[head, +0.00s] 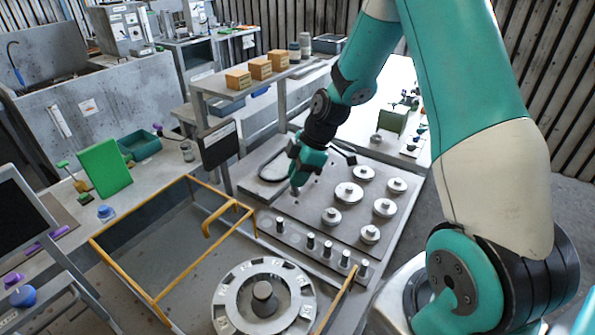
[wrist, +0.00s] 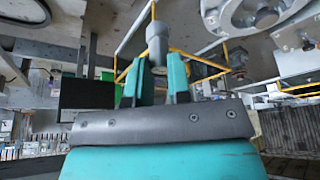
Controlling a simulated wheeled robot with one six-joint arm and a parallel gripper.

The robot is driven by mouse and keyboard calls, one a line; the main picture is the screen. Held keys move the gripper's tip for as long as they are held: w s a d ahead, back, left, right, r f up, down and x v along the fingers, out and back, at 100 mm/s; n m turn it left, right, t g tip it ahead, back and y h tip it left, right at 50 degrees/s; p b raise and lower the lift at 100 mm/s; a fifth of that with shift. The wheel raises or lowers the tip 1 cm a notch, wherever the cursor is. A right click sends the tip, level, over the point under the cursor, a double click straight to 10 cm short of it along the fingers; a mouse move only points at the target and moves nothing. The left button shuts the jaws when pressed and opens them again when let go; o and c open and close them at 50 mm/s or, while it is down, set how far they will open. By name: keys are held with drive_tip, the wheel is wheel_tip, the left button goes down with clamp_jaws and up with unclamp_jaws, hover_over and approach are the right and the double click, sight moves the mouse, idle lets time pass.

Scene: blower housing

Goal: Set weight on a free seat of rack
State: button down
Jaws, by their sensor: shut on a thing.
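The weight in my gripper (head: 298,181) is a small grey cylinder (head: 295,190), seen just below the fingertips. In the wrist view, this grey cylinder (wrist: 157,45) stands between the two teal fingers, which are shut on it. The rack (head: 296,236) appears to be the low grey bar along the table's front edge. Several small metal cylinders with pale tops stand upright in it, with a wider gap near its left end. My gripper is above and behind that left part. Whether the cylinder touches anything below is hard to tell.
Several knobbed metal discs (head: 349,192) stand on the grey table right of my gripper. A dark looped item lies behind it. A yellow rail frame (head: 150,297) and a large slotted ring (head: 228,297) are in front. A shelf with orange boxes (head: 260,69) stands behind.

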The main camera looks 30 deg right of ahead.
drive_tip(key=shift+f+b, duration=4.8)
drive_tip(key=shift+f, duration=2.55)
drive_tip(key=shift+f+b, duration=0.3)
drive_tip(key=shift+b, duration=0.15)
drive_tip(key=shift+f+b, duration=0.3)
drive_tip(key=shift+f, duration=0.1)
drive_tip(key=shift+f, duration=0.15)
drive_tip(key=shift+f+b, duration=0.35)
drive_tip(key=shift+b, duration=0.15)
drive_tip(key=c, duration=1)
unclamp_jaws()
